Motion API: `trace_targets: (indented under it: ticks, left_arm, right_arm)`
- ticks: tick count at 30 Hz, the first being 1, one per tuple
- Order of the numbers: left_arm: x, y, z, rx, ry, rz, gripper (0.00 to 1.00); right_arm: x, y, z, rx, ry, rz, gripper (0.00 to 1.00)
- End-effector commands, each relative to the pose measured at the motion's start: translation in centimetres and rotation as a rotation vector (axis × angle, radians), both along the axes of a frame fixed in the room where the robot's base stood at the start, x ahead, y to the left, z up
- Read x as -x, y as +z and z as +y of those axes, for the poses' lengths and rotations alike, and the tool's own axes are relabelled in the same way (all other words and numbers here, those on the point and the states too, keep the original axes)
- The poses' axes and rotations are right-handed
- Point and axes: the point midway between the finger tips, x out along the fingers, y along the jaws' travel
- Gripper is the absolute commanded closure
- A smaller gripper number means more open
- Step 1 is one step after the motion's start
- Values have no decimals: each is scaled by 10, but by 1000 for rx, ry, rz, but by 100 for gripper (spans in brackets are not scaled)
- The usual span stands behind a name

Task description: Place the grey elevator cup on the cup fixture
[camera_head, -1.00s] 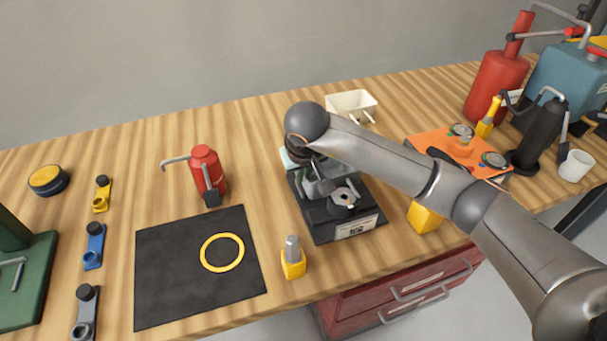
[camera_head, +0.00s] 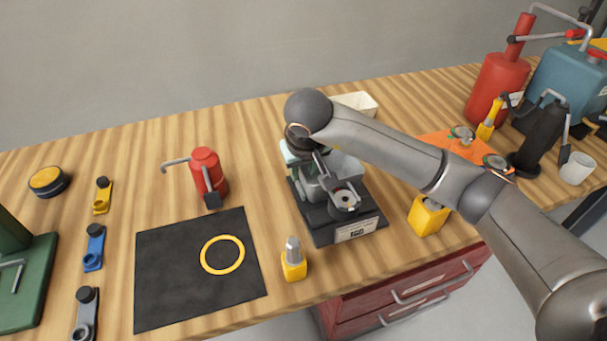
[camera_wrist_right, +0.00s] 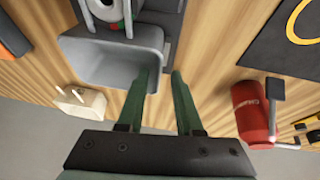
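The grey elevator cup (camera_head: 348,168) is at the black cup fixture (camera_head: 348,222), partly hidden by my right arm in the head view. In the right wrist view the open-topped cup (camera_wrist_right: 110,65) sits at upper left, against the fixture's metal parts (camera_wrist_right: 108,10). I cannot tell whether it is fully seated. My right gripper (camera_wrist_right: 165,70) has its two green fingers apart, close to the cup's right wall, with wood visible between them. In the head view the right gripper (camera_head: 322,170) points down at the fixture, largely hidden by its wrist. My left gripper is not in view.
A red oil can (camera_head: 205,170) stands left of the fixture. A black mat (camera_head: 180,285) with a yellow ring (camera_head: 222,254) lies front left. Yellow-based pieces (camera_head: 293,262) (camera_head: 428,216) flank the fixture. A white bin (camera_head: 357,101) and orange mat (camera_head: 440,139) are behind and right.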

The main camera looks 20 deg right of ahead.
Motion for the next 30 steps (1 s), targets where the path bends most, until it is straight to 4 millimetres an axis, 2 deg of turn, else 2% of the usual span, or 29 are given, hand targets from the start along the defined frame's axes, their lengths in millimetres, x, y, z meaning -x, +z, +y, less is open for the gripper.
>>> trace_targets:
  ticks: [1, 6, 12, 18, 30]
  left_arm:
    - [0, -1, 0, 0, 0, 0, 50]
    - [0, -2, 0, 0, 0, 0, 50]
    - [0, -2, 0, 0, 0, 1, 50]
    - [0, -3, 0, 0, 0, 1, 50]
    - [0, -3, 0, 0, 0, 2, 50]
  right_arm:
    - [3, 13, 1, 0, 1, -7, 65]
    - [18, 46, 4, 0, 1, -6, 65]
    - [29, 72, 7, 0, -1, -3, 65]
    - [33, 79, 8, 1, -1, 0, 65]
    - [33, 79, 8, 1, -1, 0, 65]
